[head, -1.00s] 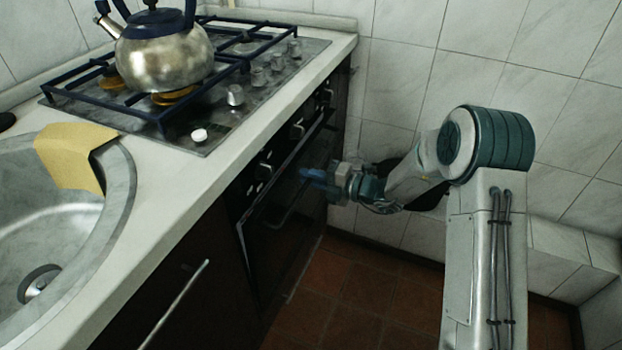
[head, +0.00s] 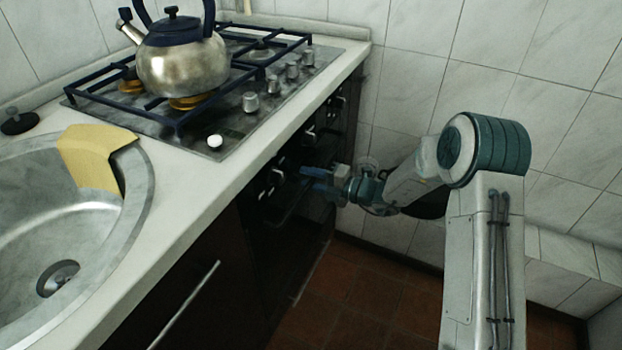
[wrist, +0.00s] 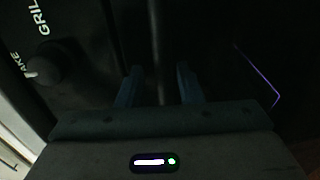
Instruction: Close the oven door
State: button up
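The black oven door (head: 292,245) is under the hob, in the dark cabinet front. It stands close to the oven front; the dark picture does not show whether a small gap remains. My gripper (head: 312,178) is at the upper part of the door, reaching in from the right. In the wrist view my gripper (wrist: 160,88) has its two blue fingers apart. A dark bar (wrist: 158,45), seemingly the door handle, runs between them with a gap on each side. A control knob (wrist: 42,66) beside printed lettering shows at the left there.
A metal kettle (head: 182,65) stands on the gas hob (head: 240,118). A sink (head: 40,225) with a yellow cloth (head: 90,155) is at the left. A cabinet handle (head: 185,305) is below the counter. The tiled wall is close behind my arm; the red floor (head: 345,285) is clear.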

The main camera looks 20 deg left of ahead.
jog(key=s+d+p, duration=0.2)
jog(key=d, duration=1.1)
jog(key=shift+d+r+p, duration=0.2)
jog(key=shift+r+p, duration=0.2)
jog(key=shift+r, duration=0.05)
jog(key=s+d+r+n+g+h+p, duration=0.2)
jog(key=s+d+r+n+h+p, duration=0.15)
jog(key=s+r+n+p, duration=0.4)
jog(key=s+d+r+n+g+h+p, duration=0.4)
jog(key=s+r+n, duration=0.4)
jog(key=r+n, duration=0.45)
jog(key=s+d+r+n+t+h+p, duration=0.3)
jog(key=s+d+r+n+h+p, duration=0.1)
jog(key=d+r+n, duration=0.3)
jog(key=s+d+r+n+t+h+p, duration=0.3)
jog(key=s+d+r+n+h+p, duration=0.2)
jog(key=r+n, duration=0.4)
jog(key=shift+s+d+r+n+p, duration=0.15)
jog(key=shift+s+d+n+p, duration=0.35)
jog(key=shift+d+n+p, duration=0.3)
jog(key=shift+d, duration=0.1)
